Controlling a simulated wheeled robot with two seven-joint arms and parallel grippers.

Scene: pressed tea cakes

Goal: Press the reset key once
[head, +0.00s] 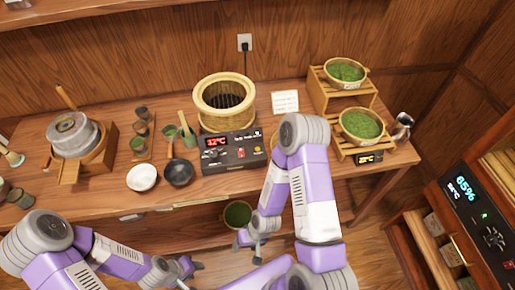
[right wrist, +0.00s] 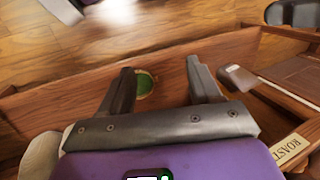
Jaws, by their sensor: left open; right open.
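A dark control box (head: 233,158) with a red display and small keys stands at the table's front edge, below the woven steamer. Its key labels are too small to read, so I cannot tell which is the reset key. A red lit switch (head: 241,153) shows on its face. My right gripper (head: 257,256) hangs in front of the table, below and apart from the box. In the right wrist view its jaws (right wrist: 162,72) are open and empty. My left gripper (head: 190,268) is open, low in front of the table to the left, touching no key.
A woven steamer (head: 224,83) stands behind the box. A white bowl (head: 141,187) and black bowl (head: 179,181) sit left of it. A wooden rack (head: 315,96) with green tea baskets is right. A dark panel (head: 480,225) with blue digits and keys is far right.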

